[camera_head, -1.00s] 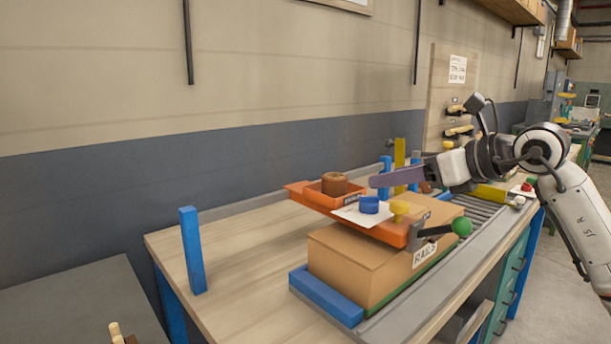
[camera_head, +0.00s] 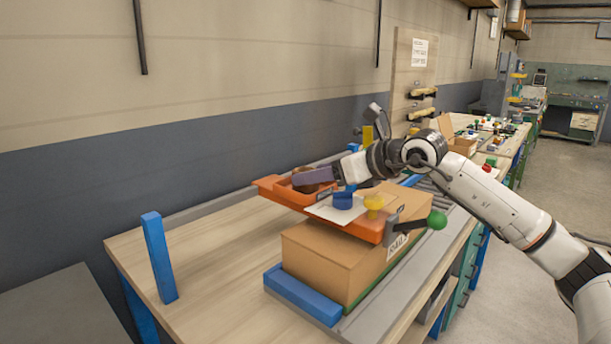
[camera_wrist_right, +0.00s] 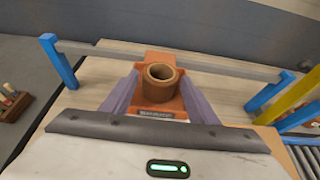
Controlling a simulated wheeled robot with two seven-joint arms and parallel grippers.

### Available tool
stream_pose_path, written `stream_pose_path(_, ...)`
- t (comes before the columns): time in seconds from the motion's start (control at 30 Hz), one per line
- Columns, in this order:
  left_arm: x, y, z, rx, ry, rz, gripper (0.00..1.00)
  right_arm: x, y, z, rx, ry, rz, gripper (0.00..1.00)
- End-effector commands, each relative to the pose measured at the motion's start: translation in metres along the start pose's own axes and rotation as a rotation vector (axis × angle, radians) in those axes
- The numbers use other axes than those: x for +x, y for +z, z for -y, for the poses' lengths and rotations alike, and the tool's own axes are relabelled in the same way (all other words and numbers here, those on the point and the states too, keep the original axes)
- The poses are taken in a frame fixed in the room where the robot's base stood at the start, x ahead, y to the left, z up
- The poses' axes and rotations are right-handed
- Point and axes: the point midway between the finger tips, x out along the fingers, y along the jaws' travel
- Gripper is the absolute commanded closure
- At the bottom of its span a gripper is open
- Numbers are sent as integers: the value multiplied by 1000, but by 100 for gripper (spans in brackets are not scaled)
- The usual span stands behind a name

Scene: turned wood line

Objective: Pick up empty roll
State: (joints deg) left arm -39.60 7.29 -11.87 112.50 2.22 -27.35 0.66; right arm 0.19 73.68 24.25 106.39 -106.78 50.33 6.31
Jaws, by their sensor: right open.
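The empty roll is a short brown tube with an open top. In the right wrist view the roll (camera_wrist_right: 159,83) stands upright on the orange tray (camera_wrist_right: 135,103), between the two purple fingers of my right gripper (camera_wrist_right: 152,95). The fingers are open, with a gap to the roll on both sides. In the head view my right gripper (camera_head: 312,177) reaches over the orange tray (camera_head: 275,190) from the right and hides most of the roll (camera_head: 307,188). My left gripper is not in view.
The tray rests on a cardboard box (camera_head: 325,262) on the wooden bench (camera_head: 215,265). A blue piece (camera_head: 342,200) and a yellow piece (camera_head: 374,203) stand on the tray's near part. A green ball knob (camera_head: 437,220) sticks out at right. A blue post (camera_head: 158,257) stands at left.

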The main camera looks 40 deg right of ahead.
Motion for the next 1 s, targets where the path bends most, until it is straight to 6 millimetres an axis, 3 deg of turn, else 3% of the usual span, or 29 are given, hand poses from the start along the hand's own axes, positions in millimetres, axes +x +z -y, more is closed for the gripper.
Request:
stream_pose_path(0.2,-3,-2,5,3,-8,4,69,14,2,0,0,-1,3,46)
stream_pose_path(0.5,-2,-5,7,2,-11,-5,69,16,1,0,0,0,3,46)
stream_pose_path(0.7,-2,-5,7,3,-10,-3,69,16,1,0,0,0,2,77)
stream_pose_path(1.0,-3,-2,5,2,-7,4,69,14,7,0,-1,0,5,77)
